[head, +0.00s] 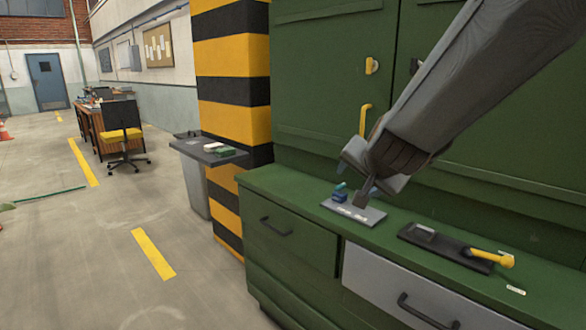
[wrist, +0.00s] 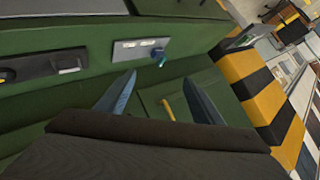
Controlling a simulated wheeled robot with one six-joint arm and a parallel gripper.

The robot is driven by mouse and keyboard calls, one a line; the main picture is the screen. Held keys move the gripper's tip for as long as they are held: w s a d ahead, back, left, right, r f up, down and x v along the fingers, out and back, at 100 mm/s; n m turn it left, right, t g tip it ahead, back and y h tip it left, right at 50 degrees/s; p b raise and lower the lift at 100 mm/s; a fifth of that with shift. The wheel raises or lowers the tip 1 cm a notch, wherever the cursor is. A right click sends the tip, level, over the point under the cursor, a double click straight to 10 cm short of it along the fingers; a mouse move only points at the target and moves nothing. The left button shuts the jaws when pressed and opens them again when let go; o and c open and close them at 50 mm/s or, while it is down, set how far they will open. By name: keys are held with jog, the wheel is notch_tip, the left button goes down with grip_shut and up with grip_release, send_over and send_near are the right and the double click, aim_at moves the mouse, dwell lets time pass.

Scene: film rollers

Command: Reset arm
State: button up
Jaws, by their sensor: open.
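My arm comes in from the upper right of the head view, with my gripper (head: 358,180) over the green cabinet's worktop. In the wrist view my gripper (wrist: 160,92) shows two fingers spread well apart with nothing between them but the green cabinet behind.
A dark tray (head: 440,248) with a yellow-handled tool (head: 492,257) lies right of the plate. Green cabinet doors (head: 330,80) rise behind the worktop. Open floor lies at left.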

jog(key=s+d+f+n+g, duration=0.2)
jog(key=s+f+n+g, duration=0.2)
jog(key=s+f, duration=0.4)
jog(key=s+d+f+n+g+p, duration=0.1)
jog(key=s+f+g, duration=0.6)
jog(key=s, duration=1)
notch_tip(320, 180, down, 2)
jog(key=d+n, duration=0.1)
jog(key=n, duration=0.1)
jog(key=shift+s+f+n, duration=0.15)
jog(key=shift+f+n, duration=0.05)
jog(key=shift+n, duration=0.2)
